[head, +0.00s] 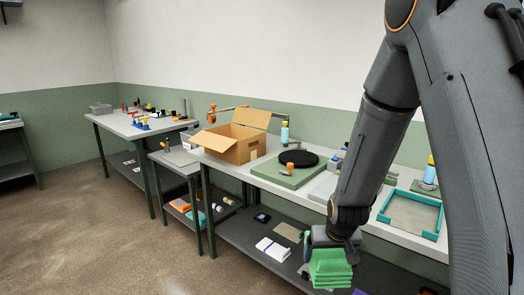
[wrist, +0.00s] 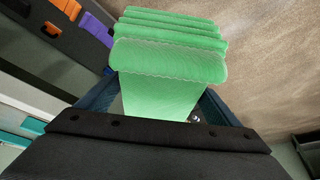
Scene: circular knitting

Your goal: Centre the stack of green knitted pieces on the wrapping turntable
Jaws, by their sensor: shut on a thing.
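The stack of green knitted pieces (head: 331,270) hangs from my gripper (head: 330,243) in front of the long workbench, below the worktop level. In the wrist view the stack (wrist: 170,60) fills the upper middle, its several layers close together. My gripper is shut on the stack; its fingertips are mostly hidden by the green pieces. The wrapping turntable is a black round disc (head: 299,159) on a green base (head: 268,178), on the worktop to the right of the cardboard box. Nothing green lies on the disc.
An open cardboard box (head: 236,148) stands left of the turntable. An orange knob (head: 290,167) sits at the disc's front. A teal-edged tray (head: 384,218) is on the right. The lower shelf holds a white bundle (head: 272,248).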

